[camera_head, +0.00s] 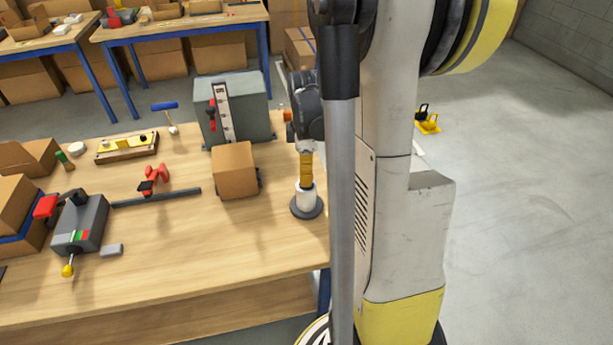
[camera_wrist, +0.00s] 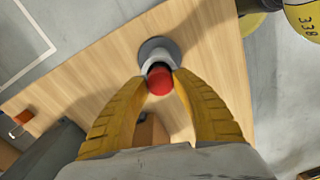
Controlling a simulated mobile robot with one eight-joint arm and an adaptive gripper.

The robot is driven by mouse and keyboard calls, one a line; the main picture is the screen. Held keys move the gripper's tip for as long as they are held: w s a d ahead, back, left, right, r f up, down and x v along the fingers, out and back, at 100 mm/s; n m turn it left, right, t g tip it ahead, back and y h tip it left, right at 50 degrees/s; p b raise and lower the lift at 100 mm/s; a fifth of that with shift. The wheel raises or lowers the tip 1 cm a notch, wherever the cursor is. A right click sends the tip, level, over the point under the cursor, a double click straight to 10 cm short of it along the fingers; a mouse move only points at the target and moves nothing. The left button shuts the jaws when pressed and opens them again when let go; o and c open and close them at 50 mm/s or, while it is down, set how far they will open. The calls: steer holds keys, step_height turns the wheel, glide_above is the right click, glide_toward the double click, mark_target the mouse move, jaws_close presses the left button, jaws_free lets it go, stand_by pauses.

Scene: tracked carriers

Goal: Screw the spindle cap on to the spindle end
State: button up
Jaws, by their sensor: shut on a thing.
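The red spindle cap (camera_wrist: 160,82) is between the two yellow fingertips of my gripper (camera_wrist: 160,78) in the wrist view. My gripper is shut on it. The spindle end (camera_head: 306,197) is a short pale upright cylinder on a dark round base (camera_head: 306,211) near the right edge of the bench. In the wrist view the spindle end (camera_wrist: 155,58) shows just beyond the cap. In the head view my gripper (camera_head: 306,183) points down directly over the spindle end, and its fingers hide the cap. I cannot tell whether cap and spindle touch or how far any thread is engaged.
A cardboard box (camera_head: 235,171) and a grey-green machine housing (camera_head: 250,105) stand left of the spindle. A red clamp (camera_head: 155,178), a dark bar (camera_head: 158,198) and a grey vise-like device (camera_head: 80,224) lie further left. The bench front (camera_head: 220,265) is clear.

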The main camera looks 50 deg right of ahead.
steer(key=m, duration=0.6)
steer(key=shift+m, duration=0.4)
steer(key=m, duration=0.9)
steer(key=shift+m, duration=0.4)
